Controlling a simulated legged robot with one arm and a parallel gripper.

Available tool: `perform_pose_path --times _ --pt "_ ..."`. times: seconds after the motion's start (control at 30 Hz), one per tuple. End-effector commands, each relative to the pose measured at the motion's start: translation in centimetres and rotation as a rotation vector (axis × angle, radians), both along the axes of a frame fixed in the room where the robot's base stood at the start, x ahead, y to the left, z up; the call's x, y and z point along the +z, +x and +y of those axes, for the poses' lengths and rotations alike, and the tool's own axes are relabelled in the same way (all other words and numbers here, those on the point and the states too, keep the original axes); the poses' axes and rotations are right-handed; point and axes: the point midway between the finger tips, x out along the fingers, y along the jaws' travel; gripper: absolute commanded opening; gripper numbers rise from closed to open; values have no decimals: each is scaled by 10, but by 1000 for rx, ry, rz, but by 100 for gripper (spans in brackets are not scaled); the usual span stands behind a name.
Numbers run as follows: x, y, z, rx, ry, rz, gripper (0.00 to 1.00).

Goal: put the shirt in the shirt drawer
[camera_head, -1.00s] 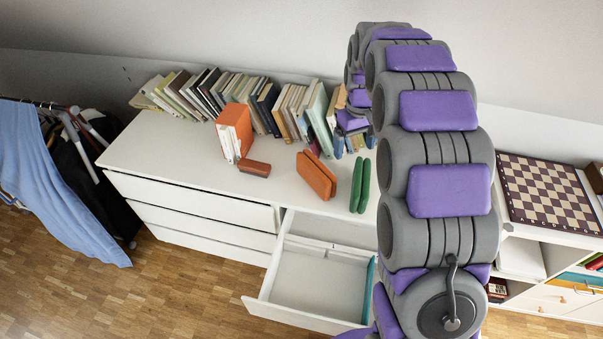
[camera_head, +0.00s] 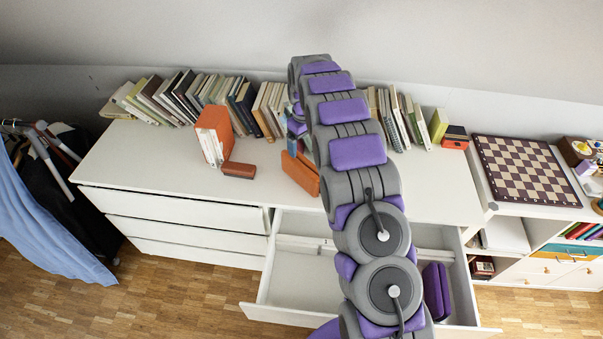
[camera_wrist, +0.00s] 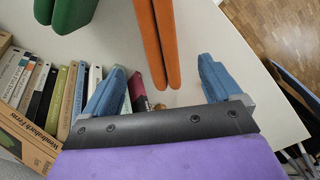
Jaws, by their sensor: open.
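A light blue garment (camera_head: 45,215) hangs on the rack at the far left in the head view; I cannot tell if it is the shirt. A folded orange item (camera_head: 300,172) stands on the dresser top, partly behind my arm. It also shows in the wrist view (camera_wrist: 157,35), with a green item (camera_wrist: 70,14) beside it. My gripper (camera_wrist: 160,88) is open and empty over the dresser top, close to the orange item; my arm hides it in the head view. A drawer (camera_head: 295,275) is open at the dresser's right, with a purple folded item (camera_head: 436,290) inside.
A row of books (camera_head: 180,98) lines the dresser's back. An orange box-like book set (camera_head: 213,135) and a small brown box (camera_head: 238,170) stand in front. A chessboard (camera_head: 525,168) lies on the right cabinet. The dresser's front left top (camera_head: 150,160) is clear.

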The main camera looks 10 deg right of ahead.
Motion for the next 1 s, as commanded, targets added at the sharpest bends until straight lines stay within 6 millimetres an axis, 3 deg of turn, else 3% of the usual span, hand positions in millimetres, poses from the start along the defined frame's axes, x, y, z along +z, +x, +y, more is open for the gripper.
perform_pose_path --times 0.3,0.57,0.83,1.0 --pt "-65 0 0 -1 0 1 92" --pt "-82 1 1 -1 0 -2 92" --pt "-119 4 4 -1 0 1 92" --pt "-129 4 4 -1 0 0 92"
